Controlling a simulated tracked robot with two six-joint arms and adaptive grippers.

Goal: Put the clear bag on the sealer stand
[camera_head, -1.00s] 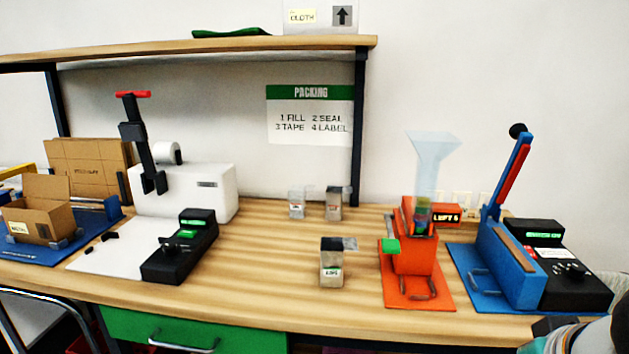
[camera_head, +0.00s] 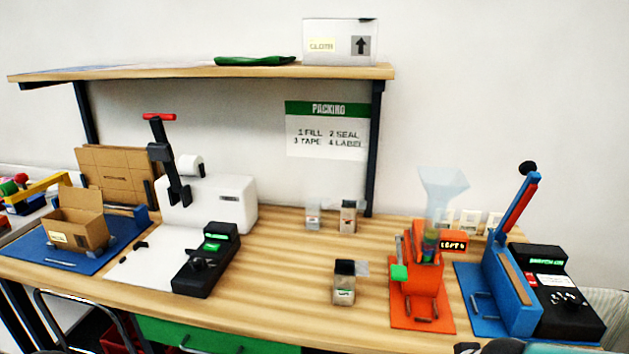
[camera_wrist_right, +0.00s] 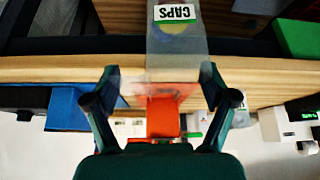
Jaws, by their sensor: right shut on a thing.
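The clear bag (camera_wrist_right: 178,47) with a white "CAPS" label shows in the right wrist view, between the fingers of my right gripper (camera_wrist_right: 160,78). The gripper is shut on it, and yellowish contents show behind the label. The sealer stand (camera_head: 507,285) is the blue unit at the right end of the bench in the head view, with a raised red-and-blue lever and a black box with a green display beside it. In the head view only dark parts of my right arm show at the bottom right edge, and the bag is not visible there. My left gripper is not in view.
An orange stand (camera_head: 422,290) with a clear funnel (camera_head: 442,190) stands left of the sealer. Several small bags or packs, including one in front (camera_head: 344,288), stand mid-bench. A white machine (camera_head: 225,203) and an open carton (camera_head: 78,232) are at left. The bench centre is mostly clear.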

